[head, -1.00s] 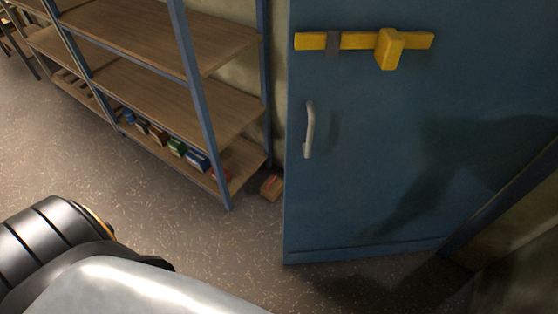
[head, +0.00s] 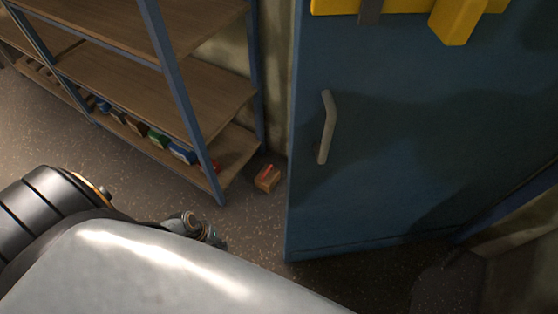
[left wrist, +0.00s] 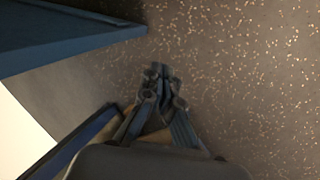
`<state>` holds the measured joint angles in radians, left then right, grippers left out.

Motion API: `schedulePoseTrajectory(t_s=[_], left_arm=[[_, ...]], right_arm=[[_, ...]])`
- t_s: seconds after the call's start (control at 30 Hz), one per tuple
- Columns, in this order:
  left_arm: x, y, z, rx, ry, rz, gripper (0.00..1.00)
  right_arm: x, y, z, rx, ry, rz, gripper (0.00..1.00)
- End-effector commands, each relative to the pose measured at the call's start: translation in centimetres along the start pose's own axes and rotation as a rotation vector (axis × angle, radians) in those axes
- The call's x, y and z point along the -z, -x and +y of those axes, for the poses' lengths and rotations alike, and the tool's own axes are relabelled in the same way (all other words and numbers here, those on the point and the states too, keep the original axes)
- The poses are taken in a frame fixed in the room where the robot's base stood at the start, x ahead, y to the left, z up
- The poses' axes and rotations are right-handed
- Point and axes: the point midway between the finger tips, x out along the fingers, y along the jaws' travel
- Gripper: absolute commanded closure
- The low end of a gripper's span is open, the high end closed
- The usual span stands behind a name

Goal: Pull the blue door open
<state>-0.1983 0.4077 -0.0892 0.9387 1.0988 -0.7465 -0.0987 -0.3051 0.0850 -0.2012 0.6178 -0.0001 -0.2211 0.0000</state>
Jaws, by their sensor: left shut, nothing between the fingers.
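The blue door (head: 400,170) fills the right of the head view. Its pale, upright curved handle (head: 327,127) is near the door's left edge. A yellow bar with a yellow block (head: 457,18) crosses the door at the top of the view, partly cut off. I cannot tell for certain whether the door is ajar. My left gripper (head: 212,235) is low and left of the door, apart from the handle and mostly hidden behind my arm. In the left wrist view its fingers (left wrist: 160,72) are together and empty, over the floor. My right gripper is out of view.
A shelving unit (head: 150,80) with blue posts stands left of the door, with several small boxes on its bottom shelf. A blue panel (left wrist: 60,32) shows upper left in the left wrist view.

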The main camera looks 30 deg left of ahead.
Motion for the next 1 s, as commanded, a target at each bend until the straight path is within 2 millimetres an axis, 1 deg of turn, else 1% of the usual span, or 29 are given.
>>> schedulePoseTrajectory(t_s=[0.03, 0.07, 0.1, 0.17, 0.2, 0.27, 0.3, 0.37, 0.4, 0.43, 0.5, 0.6, 0.7, 0.77, 0.87, 1.0], left_arm=[[2.6, 0.4, 1.1, -0.078, 0.033, 0.008, 1.00], [3.9, 1.1, 2.2, -0.134, 0.055, 0.007, 1.00], [5.6, 2.3, 3.7, -0.211, 0.078, 0.006, 1.00], [7.9, 4.4, 6.2, -0.332, 0.098, 0.001, 1.00], [9.4, 6.1, 7.9, -0.416, 0.104, -0.004, 1.00], [11.4, 9.0, 10.6, -0.547, 0.101, -0.013, 1.00], [12.5, 11.1, 12.3, -0.634, 0.090, -0.020, 1.00], [13.8, 14.5, 14.7, -0.761, 0.065, -0.034, 1.00], [14.4, 16.7, 16.2, -0.840, 0.045, -0.046, 1.00], [14.7, 18.4, 17.1, -0.894, 0.027, -0.054, 1.00], [15.1, 21.8, 18.9, -1.006, -0.014, -0.073, 1.00], [15.3, 25.6, 20.6, -1.120, -0.062, -0.095, 1.00], [15.2, 27.8, 21.4, -1.181, -0.090, -0.109, 1.00], [15.1, 28.3, 21.8, -1.198, -0.097, -0.113, 1.00], [15.0, 28.3, 22.7, -1.204, -0.098, -0.113, 1.00], [14.7, 27.6, 24.9, -1.204, -0.098, -0.114, 1.00]], right_arm=[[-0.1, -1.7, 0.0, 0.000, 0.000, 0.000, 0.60], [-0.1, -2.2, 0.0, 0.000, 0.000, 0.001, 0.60], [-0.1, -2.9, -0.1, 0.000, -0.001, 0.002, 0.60], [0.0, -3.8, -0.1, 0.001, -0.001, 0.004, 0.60], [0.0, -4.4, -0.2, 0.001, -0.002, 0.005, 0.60], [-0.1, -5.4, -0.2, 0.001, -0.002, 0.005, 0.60], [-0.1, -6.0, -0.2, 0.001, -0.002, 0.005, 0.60], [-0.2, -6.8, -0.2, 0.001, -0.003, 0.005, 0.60], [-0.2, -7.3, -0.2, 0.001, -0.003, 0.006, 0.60], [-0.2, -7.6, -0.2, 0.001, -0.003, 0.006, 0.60], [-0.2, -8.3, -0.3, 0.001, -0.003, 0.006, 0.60], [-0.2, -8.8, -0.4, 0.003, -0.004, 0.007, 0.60], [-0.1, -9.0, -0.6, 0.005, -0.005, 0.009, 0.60], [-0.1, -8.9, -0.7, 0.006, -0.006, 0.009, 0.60], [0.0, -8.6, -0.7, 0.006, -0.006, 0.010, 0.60], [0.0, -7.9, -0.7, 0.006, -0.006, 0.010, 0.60]])
